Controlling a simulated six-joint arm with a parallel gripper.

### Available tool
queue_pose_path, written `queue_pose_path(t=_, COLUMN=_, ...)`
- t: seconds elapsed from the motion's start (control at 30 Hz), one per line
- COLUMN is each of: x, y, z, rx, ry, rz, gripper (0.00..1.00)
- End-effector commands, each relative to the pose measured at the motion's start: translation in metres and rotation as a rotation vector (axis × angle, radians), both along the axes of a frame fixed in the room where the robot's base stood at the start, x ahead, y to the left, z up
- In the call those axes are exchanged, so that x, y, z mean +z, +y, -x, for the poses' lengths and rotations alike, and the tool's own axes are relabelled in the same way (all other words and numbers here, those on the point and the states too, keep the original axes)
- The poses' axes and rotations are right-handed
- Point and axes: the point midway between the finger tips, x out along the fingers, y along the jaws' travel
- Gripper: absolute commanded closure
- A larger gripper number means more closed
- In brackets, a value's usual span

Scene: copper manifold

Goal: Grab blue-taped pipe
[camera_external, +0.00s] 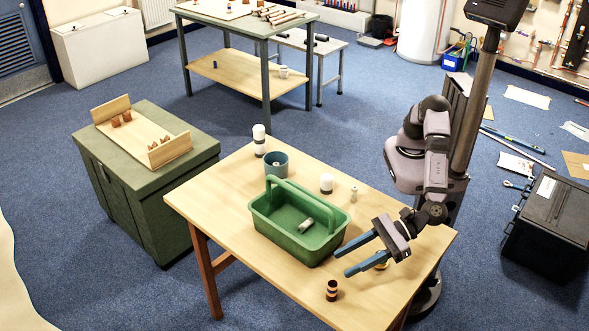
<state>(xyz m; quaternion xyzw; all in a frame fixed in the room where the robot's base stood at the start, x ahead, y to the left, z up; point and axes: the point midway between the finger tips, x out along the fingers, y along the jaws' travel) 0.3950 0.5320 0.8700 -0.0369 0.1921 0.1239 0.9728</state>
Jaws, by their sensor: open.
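My gripper (342,263) is open, its two blue-grey fingers pointing left over the wooden table (235,205), just right of the green tote (297,258). Nothing shows between the fingers. A small yellowish piece (381,264) shows partly below my gripper; the gripper hides the rest of it. A short dark copper-coloured piece with pale bands (332,290) stands upright near the front edge, apart from the fingers. I cannot make out a pipe with blue tape for certain. A grey-white fitting (306,226) lies inside the tote.
A blue-grey cup (276,164), a white roll (326,184) and a small metal piece (353,193) stand behind the tote. A white and black cylinder (259,140) stands at the back corner. The table's left part is clear. A green cabinet (150,180) bears a wooden rack (135,132).

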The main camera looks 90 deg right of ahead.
Motion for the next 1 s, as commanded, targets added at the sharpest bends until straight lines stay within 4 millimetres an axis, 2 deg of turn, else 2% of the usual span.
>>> queue_pose_path(t=0.03, x=-0.018, y=0.009, z=0.006, rx=0.015, ry=0.002, rz=-0.005, gripper=0.57)
queue_pose_path(t=0.2, x=-0.039, y=0.021, z=0.016, rx=0.038, ry=0.005, rz=-0.02, gripper=0.57)
queue_pose_path(t=0.37, x=-0.041, y=0.023, z=0.016, rx=0.039, ry=0.006, rz=-0.024, gripper=0.57)
queue_pose_path(t=0.6, x=-0.047, y=0.027, z=0.0, rx=0.038, ry=0.007, rz=-0.022, gripper=0.57)
queue_pose_path(t=0.83, x=-0.049, y=0.028, z=-0.006, rx=0.038, ry=0.007, rz=-0.023, gripper=0.57)
queue_pose_path(t=1.0, x=-0.055, y=0.032, z=-0.023, rx=0.036, ry=0.008, rz=-0.021, gripper=0.57)
